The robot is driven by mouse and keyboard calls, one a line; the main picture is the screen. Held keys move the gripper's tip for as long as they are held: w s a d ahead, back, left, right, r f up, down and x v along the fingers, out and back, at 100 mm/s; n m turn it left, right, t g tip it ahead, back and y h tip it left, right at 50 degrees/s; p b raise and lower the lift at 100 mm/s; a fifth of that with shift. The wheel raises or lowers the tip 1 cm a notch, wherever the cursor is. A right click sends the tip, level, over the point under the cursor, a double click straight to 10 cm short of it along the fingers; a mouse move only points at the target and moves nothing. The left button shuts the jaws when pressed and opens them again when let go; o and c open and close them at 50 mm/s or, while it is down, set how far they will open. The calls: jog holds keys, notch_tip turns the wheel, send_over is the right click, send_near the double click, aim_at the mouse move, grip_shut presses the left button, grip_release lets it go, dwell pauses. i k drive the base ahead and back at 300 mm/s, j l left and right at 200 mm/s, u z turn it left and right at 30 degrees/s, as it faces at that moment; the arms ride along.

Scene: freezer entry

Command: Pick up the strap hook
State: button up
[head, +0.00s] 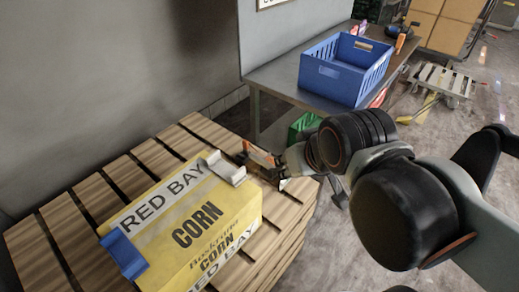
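A small light-grey bent piece, which looks like the strap hook (228,169), lies on the upper right corner of the yellow corn box (170,220). My gripper (256,160) is just to the right of it in the picture, low over the wooden slats. A small gap shows between the gripper and the grey piece. The gripper is small, dark and partly orange here, and its fingers are hard to make out. I cannot tell whether they are open or shut.
The box sits on a stack of wooden pallets (60,228) by a grey wall. A blue piece (123,254) is at the box's left end. Behind my arm, a blue crate (335,75) stands on a metal table (275,78). A cart (440,80) stands at upper right.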

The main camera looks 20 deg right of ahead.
aim_at(245, 144)
jog(key=u, duration=2.3)
jog(key=l+z, duration=0.1)
jog(key=z, duration=2.2)
jog(key=i+l, duration=0.15)
jog(key=l, duration=0.2)
jog(key=i+l+u, duration=0.1)
jog(key=i+l, duration=0.25)
jog(key=l, duration=0.3)
jog(key=i+l, duration=0.15)
jog(key=l, duration=0.2)
jog(key=i+l+u, duration=0.1)
jog(key=l, duration=0.2)
jog(key=l+u, duration=0.2)
jog(key=u, duration=1.65)
